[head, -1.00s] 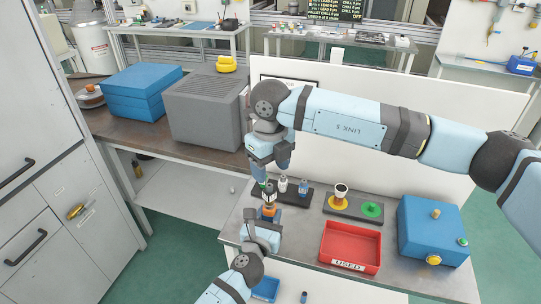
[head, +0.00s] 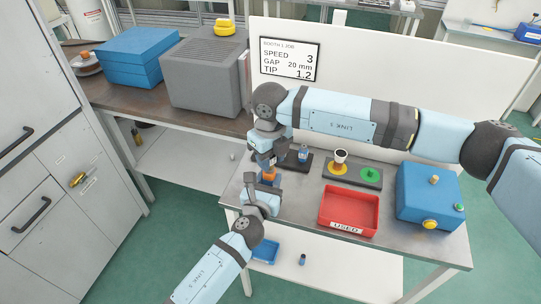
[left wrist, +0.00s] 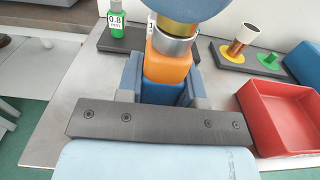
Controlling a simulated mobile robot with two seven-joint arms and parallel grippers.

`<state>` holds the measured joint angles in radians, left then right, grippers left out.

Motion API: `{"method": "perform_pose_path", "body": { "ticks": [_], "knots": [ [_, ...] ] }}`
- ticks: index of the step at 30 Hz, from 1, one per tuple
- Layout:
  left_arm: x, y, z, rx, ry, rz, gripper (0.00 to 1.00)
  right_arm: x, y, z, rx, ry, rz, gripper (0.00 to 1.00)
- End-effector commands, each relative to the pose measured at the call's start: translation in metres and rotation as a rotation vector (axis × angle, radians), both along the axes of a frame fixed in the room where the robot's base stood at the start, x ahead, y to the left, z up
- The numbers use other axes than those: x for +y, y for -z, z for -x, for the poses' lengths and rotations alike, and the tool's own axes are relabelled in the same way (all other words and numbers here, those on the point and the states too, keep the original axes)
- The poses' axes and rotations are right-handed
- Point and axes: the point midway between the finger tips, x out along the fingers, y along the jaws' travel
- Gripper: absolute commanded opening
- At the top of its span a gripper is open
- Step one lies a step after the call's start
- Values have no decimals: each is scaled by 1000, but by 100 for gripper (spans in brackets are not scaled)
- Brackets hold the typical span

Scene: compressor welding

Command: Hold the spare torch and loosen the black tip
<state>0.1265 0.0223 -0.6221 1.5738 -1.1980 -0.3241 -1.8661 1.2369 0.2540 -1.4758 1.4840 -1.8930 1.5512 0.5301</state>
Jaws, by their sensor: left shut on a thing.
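The spare torch stands upright above the front left of the table, with its orange band (head: 268,178) visible in the head view. In the left wrist view I see its orange part (left wrist: 168,62), blue body below and a silver and gold collar (left wrist: 175,38) above. My left gripper (head: 268,186) is shut around the blue body; its fingers (left wrist: 162,88) flank it in the wrist view. My right gripper (head: 267,156) points down right over the torch's top. The black tip is hidden by it, and I cannot see whether its fingers are closed.
A dark tip stand (left wrist: 130,40) with a green 0.8 tip holder (left wrist: 115,18) is close behind. A red USED tray (head: 347,228) is to the right, then a blue box (head: 425,195). A dark plate with yellow and green discs (head: 370,174) lies behind the tray.

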Motion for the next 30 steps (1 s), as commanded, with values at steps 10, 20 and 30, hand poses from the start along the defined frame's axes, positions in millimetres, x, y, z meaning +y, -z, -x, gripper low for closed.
{"method": "perform_pose_path", "body": {
  "ticks": [10,20,30],
  "knots": [
    [0,0,0,0,0,0,0,0,0,0,0,0,0,0],
    [0,0,0,0,0,0,0,-1,-1,-1,-1,-310,0,0],
    [0,0,0,0,0,0,0,-1,0,-2,0,-504,0,0]
  ]
}}
